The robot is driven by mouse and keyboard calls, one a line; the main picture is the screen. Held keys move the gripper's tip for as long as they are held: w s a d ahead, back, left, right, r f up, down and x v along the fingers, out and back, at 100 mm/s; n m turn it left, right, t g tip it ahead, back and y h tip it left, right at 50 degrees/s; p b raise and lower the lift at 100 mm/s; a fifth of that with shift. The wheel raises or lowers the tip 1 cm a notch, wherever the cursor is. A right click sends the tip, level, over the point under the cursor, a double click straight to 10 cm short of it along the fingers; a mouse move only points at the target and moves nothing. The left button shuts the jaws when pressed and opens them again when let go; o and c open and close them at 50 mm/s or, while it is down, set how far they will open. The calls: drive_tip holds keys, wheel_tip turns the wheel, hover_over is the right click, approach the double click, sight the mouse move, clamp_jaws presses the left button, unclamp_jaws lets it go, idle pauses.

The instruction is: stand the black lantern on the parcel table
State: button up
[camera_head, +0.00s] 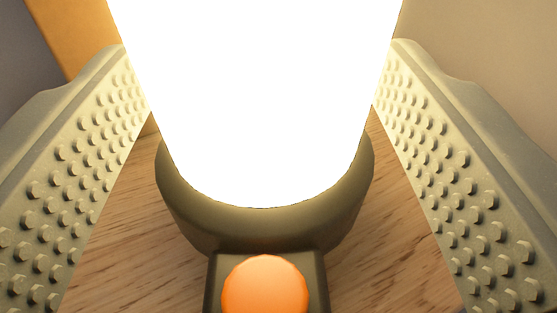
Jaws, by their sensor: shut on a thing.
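The lantern (265,232) fills the middle of the view. It has a bright white glowing body, a dark olive-black base and a round orange button on a block at the front of the base. My gripper (259,85) has one studded finger on each side of the glowing body and is shut on it. The top of the lantern is cut off by the frame. I cannot tell whether its base touches the wood below. The parcel table cannot be made out for certain.
A light wood-grain surface (125,240) lies below the lantern and shows bare on both sides of the base. An orange-brown upright piece (68,32) stands at the upper left. A plain beige area (490,40) is at the upper right.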

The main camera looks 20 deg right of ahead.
wheel_tip(320, 180, down, 3)
drive_tip(key=shift+r+b, duration=0.2)
drive_tip(key=shift+b, duration=0.15)
drive_tip(key=o, duration=1.4)
drive_tip(key=shift+p+v, duration=1.35)
drive_tip(key=shift+v, duration=4.7)
